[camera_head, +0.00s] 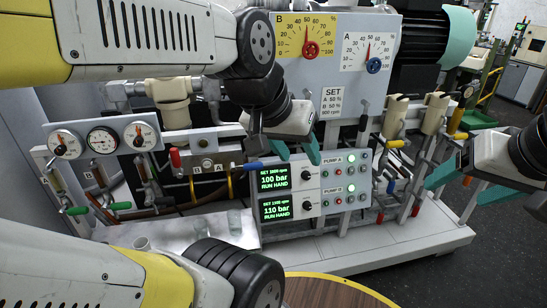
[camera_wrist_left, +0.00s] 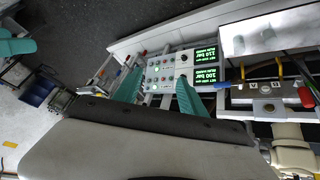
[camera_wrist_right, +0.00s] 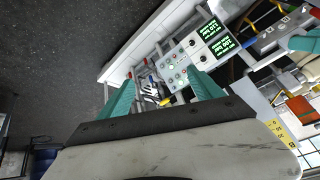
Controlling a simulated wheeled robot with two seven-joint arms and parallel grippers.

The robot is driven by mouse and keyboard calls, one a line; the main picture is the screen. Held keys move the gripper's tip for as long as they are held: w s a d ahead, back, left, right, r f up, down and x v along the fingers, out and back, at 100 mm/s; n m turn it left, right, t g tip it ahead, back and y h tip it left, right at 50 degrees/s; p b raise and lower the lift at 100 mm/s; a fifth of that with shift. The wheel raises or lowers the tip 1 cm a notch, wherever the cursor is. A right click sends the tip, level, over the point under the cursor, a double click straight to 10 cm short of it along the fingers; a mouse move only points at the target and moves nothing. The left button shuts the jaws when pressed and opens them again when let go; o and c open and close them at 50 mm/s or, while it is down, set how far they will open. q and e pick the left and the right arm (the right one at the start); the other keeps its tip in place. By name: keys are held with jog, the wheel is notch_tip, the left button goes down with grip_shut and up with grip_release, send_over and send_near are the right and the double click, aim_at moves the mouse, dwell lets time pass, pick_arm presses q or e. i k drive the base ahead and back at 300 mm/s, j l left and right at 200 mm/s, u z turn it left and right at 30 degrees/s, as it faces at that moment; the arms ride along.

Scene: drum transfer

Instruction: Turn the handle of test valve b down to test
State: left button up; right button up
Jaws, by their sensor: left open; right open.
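A grey valve block (camera_head: 206,166) marked A and B stands left of the pump panel. The left wrist view shows the block (camera_wrist_left: 267,91) and blue handle (camera_wrist_left: 222,88) at right. I cannot read a label "test". My left gripper (camera_head: 297,152) is open and empty by the top left of the pump panel, right of the blue handle and apparently apart from it. My right gripper (camera_head: 466,184) is open and empty at far right.
The pump panel (camera_head: 343,183) has two green screens, knobs and buttons. Gauges (camera_head: 103,140) and green-handled valves (camera_head: 77,210) stand at left. Dials A and B (camera_head: 307,37) are above. A round table edge (camera_head: 335,283) is in front.

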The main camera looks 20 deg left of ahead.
aim_at(173, 152)
jog(key=u, duration=1.75)
jog(key=z, duration=0.65)
jog(key=j+z, duration=1.15)
jog(key=k+j+z, duration=0.1)
jog(key=j, duration=0.3)
jog(key=k+j+z, duration=0.1)
jog(key=j, duration=0.3)
jog(key=k+j+z, duration=0.1)
jog(key=j, duration=0.25)
jog(key=k+j+z, duration=0.1)
jog(key=j, duration=0.3)
jog(key=k+j+z, duration=0.1)
jog(key=j, duration=0.25)
jog(key=k+j+z, duration=0.1)
jog(key=j, duration=0.25)
jog(key=k+j, duration=0.25)
jog(key=j, duration=0.2)
jog(key=k+j, duration=0.3)
jog(key=j, duration=0.15)
